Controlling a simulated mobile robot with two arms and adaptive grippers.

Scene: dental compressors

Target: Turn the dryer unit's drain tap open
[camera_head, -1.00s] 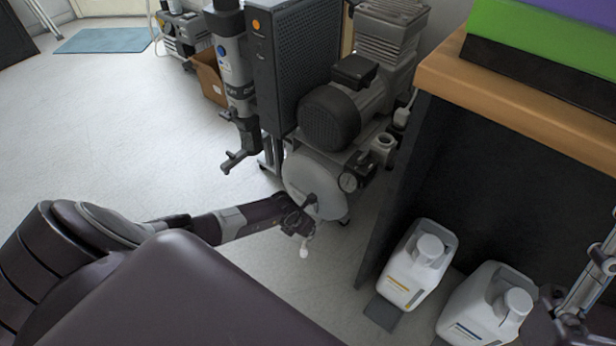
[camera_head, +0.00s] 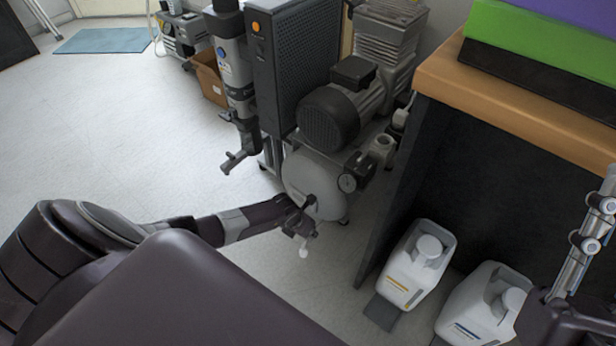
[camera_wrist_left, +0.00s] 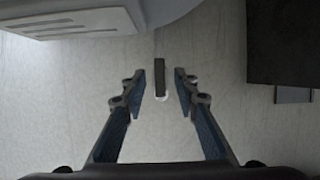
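The dryer unit appears to be the tall perforated grey housing (camera_head: 292,60) with a grey cylinder (camera_head: 232,65) on its left side. A dark tap-like fitting (camera_head: 236,158) hangs below that cylinder. My left gripper (camera_head: 300,222) is away to the right of this fitting, low in front of the round grey tank (camera_head: 312,180). In the left wrist view my left gripper (camera_wrist_left: 160,92) is open. A dark upright bar (camera_wrist_left: 159,77) with a white end shows between its fingertips, apart from both; I cannot tell which tap it belongs to. My right gripper (camera_head: 565,318) is partly cut off.
A compressor motor (camera_head: 330,115) sits above the tank, with a pressure gauge (camera_head: 347,183) beside it. A dark-sided bench (camera_head: 480,190) stands right of it. Two white bottles (camera_head: 418,265) (camera_head: 483,305) stand on the floor.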

